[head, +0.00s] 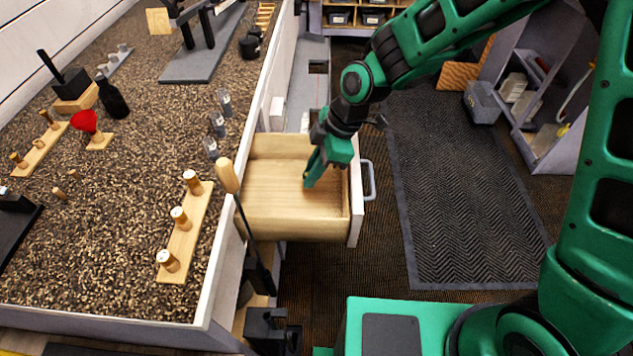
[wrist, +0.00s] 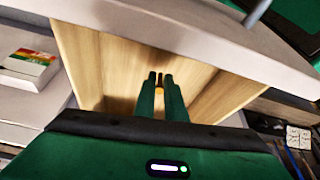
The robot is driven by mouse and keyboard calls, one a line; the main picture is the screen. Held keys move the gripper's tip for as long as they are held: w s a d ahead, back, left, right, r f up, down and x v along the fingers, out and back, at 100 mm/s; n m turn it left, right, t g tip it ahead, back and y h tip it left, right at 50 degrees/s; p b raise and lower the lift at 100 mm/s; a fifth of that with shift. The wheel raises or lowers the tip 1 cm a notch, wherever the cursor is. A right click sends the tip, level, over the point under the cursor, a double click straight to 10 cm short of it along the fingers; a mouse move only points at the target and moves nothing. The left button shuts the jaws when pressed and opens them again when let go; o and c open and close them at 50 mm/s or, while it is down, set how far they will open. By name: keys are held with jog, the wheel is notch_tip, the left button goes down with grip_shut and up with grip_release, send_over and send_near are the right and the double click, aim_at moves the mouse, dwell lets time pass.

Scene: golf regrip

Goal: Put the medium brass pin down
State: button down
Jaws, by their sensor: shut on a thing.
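My gripper (head: 309,183) reaches down into the open wooden drawer (head: 270,215). In the wrist view my gripper (wrist: 160,78) is shut on a small brass-coloured pin (wrist: 159,91), which shows as a thin yellowish piece between the two green fingers. Most of the pin is hidden by the fingers, and it does not show in the head view. I cannot tell whether the pin touches the drawer floor. The drawer floor around the gripper looks bare.
The drawer front with its grey handle (head: 369,180) stands right of my gripper. Left is the gravel-topped bench (head: 120,235) with a wooden strip (head: 187,231) of several capped pegs.

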jog(key=shift+f, duration=2)
jog(key=shift+f, duration=0.15)
jog(key=c, duration=1.8)
grip_release()
jog(key=v, duration=1.2)
jog(key=shift+s, duration=0.1)
